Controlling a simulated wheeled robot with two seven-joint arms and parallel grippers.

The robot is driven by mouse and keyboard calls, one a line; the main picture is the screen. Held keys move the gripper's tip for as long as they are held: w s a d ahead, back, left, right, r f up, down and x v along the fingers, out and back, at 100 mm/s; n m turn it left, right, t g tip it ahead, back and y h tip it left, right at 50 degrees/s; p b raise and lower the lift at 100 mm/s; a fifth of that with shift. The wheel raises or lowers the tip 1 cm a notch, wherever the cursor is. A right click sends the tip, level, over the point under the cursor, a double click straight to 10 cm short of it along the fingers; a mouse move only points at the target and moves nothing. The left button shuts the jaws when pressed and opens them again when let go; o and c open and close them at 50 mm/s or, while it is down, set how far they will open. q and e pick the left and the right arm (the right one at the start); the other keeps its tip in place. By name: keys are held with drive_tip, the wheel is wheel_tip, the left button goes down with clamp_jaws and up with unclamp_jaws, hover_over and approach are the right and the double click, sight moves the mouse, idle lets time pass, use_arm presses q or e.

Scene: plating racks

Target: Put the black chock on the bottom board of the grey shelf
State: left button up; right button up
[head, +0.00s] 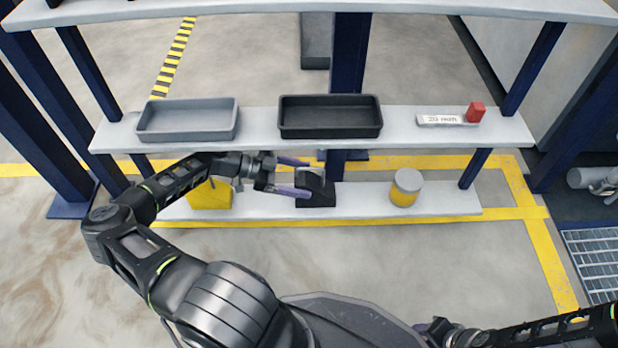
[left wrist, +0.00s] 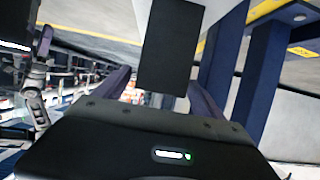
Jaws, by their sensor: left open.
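The black chock (head: 316,192) is on the bottom board (head: 355,200) of the grey shelf, about mid-length, and looks to rest on it. It has a lighter grey patch at its top. My left gripper (head: 292,177) is open just left of the chock, fingers pointing at it. In the left wrist view the black chock (left wrist: 168,45) stands beyond the palm, in line with the gap between the purple fingers (left wrist: 155,92). A gap shows on its left side. My right gripper (head: 438,330) shows only partly at the bottom edge; its fingers cannot be made out.
A yellow object (head: 210,196) stands left on the bottom board, partly behind my left arm. A yellow jar with grey lid (head: 405,188) stands right of the chock. The board above holds a grey tray (head: 187,135), a black tray (head: 330,132), and a red block (head: 475,112) by a label.

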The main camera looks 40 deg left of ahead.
use_arm(q)
drive_tip(key=shift+p+v, duration=0.55)
drive_tip(key=shift+v, duration=1.7)
